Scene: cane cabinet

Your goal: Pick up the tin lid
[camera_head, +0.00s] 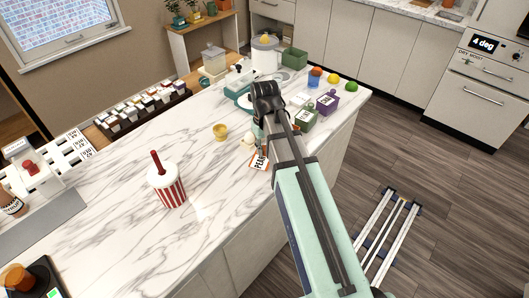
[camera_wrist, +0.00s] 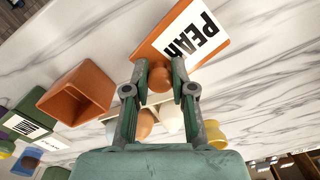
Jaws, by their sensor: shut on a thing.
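In the wrist view the tin lid (camera_wrist: 152,42) appears as a flat orange square with a white label whose first letters look like "PEAN". A round orange-brown knob (camera_wrist: 159,77) sits between the fingertips of my gripper (camera_wrist: 159,74), which is shut on it. In the head view the lid (camera_head: 259,160) shows tilted just below my gripper's end. The fingers there are mostly hidden by my arm. An open, empty orange square tin (camera_wrist: 75,92) stands to the left in the wrist view, apart from the lid.
Brown and white egg-like things (camera_wrist: 145,122) lie close behind my fingers. A green box (camera_head: 307,119) and a purple box (camera_head: 327,102) stand to the right on the marble counter (camera_head: 110,190). A yellow cup (camera_head: 220,131) and striped cup (camera_head: 171,190) stand left, with bare marble around them.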

